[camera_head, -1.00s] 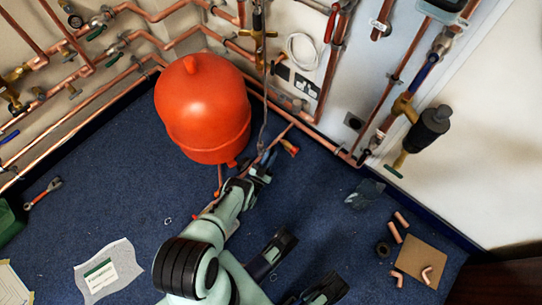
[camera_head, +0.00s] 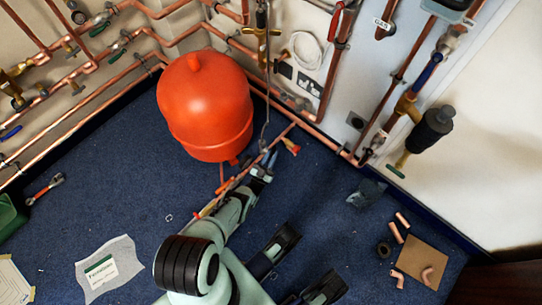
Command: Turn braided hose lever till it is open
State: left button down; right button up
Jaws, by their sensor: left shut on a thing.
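A thin grey braided hose (camera_head: 267,85) hangs from a brass valve fitting (camera_head: 262,32) on the wall and runs down beside the red tank. At its lower end is a small blue lever-like part (camera_head: 272,158). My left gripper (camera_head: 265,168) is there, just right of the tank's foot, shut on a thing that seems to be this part. The fingers and the arm hide most of the contact, so the lever's exact angle is unclear. A red-orange handle (camera_head: 291,147) sits just to the upper right, apart from the gripper.
The big red tank (camera_head: 205,105) stands close to the left of my gripper. A copper pipe (camera_head: 247,172) slants past my wrist. Copper elbows (camera_head: 403,219) and a cardboard piece (camera_head: 423,262) lie at right.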

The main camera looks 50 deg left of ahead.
pick_arm(q)
jog(key=c, duration=1)
grip_release()
jog(key=shift+r, duration=0.1)
jog(key=shift+c, duration=0.2)
jog(key=v, duration=0.7)
jog(key=shift+s, duration=0.25)
jog(key=shift+d, duration=0.1)
